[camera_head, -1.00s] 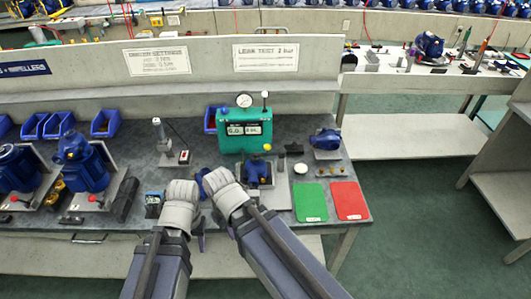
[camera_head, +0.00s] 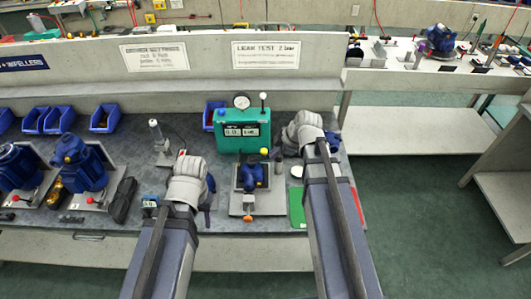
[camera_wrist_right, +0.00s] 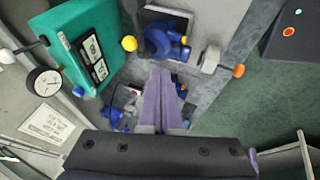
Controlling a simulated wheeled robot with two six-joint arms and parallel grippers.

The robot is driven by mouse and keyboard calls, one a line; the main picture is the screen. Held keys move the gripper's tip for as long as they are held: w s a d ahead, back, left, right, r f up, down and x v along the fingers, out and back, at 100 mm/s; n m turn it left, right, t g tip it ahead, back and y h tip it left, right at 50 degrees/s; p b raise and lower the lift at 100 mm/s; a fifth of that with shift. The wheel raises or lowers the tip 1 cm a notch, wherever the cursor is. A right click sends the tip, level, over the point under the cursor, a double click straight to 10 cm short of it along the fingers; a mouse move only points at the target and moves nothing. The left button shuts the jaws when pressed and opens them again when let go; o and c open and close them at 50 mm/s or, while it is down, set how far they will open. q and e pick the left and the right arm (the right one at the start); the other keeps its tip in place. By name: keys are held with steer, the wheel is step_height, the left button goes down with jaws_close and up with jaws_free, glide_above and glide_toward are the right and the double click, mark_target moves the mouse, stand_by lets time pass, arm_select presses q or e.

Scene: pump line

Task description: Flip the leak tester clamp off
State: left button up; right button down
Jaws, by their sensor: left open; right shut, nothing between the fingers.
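The leak tester (camera_head: 228,143) is a teal box with a gauge and displays, with a white-tipped lever (camera_head: 263,97) on top. In front of it a blue pump (camera_head: 250,176) sits on a grey plate. A yellow knob (camera_head: 264,152) stands at its back and an orange knob (camera_head: 247,217) at its front; which belongs to the clamp is unclear. Both knobs show in the right wrist view too. My right gripper (camera_head: 303,132) is right of the tester; its purple fingers (camera_wrist_right: 157,95) are shut and empty. My left gripper (camera_head: 208,205) is open, left of the plate.
A green mat (camera_head: 298,207) lies right of the plate, partly behind my right arm. Blue pumps (camera_head: 80,165) and blue bins (camera_head: 104,117) stand at the left. A grey post tool (camera_head: 157,135) stands left of the tester. The wall rises behind.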

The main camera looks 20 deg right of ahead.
steer(key=shift+w+d+r, duration=0.1)
steer(key=shift+w+d, duration=0.05)
steer(key=shift+d, duration=0.05)
stand_by(0.3)
steer(key=b, duration=1)
glide_toward(263, 157)
steer(key=s+a+f, duration=0.2)
steer(key=a+f, duration=0.2)
steer(key=f, duration=0.1)
steer(key=w, duration=0.2)
steer(key=w+f, duration=0.1)
steer(key=shift+w+d+f, duration=0.15)
steer(key=shift+w+d, duration=0.25)
